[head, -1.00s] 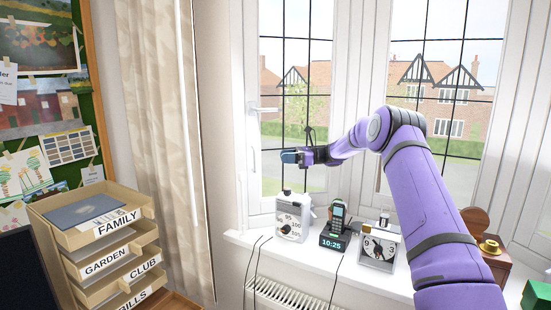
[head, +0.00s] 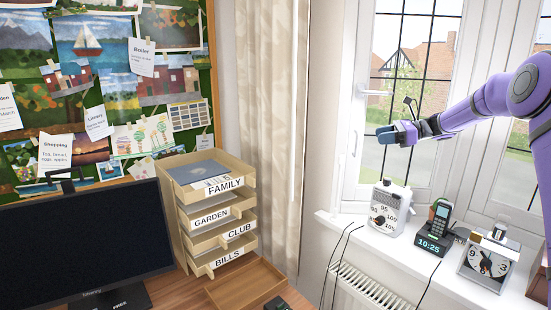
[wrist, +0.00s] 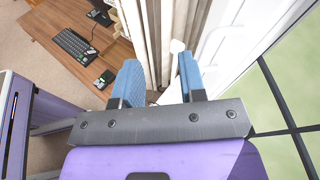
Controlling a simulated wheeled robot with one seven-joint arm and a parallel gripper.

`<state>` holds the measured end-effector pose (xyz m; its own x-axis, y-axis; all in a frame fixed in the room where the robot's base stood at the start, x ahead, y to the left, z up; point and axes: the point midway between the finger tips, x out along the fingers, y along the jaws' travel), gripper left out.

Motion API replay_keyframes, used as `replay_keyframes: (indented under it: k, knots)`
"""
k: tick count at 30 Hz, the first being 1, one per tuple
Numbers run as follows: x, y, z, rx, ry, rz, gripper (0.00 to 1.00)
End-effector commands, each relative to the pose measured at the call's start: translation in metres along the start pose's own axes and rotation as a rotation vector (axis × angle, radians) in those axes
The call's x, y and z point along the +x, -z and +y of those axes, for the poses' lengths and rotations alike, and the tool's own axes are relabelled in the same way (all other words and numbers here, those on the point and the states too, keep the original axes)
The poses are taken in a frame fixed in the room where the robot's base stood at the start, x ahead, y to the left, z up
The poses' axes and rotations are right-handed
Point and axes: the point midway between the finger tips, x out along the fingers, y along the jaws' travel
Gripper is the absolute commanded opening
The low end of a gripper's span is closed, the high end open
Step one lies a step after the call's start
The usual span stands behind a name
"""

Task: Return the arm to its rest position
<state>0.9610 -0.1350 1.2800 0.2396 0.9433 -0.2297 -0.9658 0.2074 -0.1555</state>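My gripper (head: 385,134) is at the end of my purple arm (head: 490,98), in front of the window and above the sill in the head view. In the wrist view its two blue fingers (wrist: 158,82) stand apart with nothing held between them. The arm reaches in from the right edge of the head view, raised and stretched to the left.
Below my gripper, the sill (head: 408,252) holds a white dial device (head: 391,209), a phone on a dock (head: 438,225) and a clock (head: 486,263). A labelled drawer stack (head: 214,215), a monitor (head: 85,245) and a pinboard (head: 105,90) are at the left. A curtain (head: 268,130) hangs between.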

Motion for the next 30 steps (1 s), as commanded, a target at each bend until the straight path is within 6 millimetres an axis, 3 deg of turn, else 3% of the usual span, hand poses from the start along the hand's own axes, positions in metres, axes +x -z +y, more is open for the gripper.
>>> replay_keyframes:
  k: [1, 3, 15, 21, 30]
  knots:
    - [0.007, -0.018, 0.015, -0.046, -0.024, 0.048, 0.38]
    - [0.015, -0.034, 0.034, -0.109, -0.054, 0.113, 0.38]
    - [0.031, -0.107, 0.157, -0.49, -0.239, 0.452, 0.38]
    - [0.025, -0.131, 0.224, -0.69, -0.339, 0.6, 0.38]
    - [0.002, -0.147, 0.324, -0.996, -0.501, 0.795, 0.38]
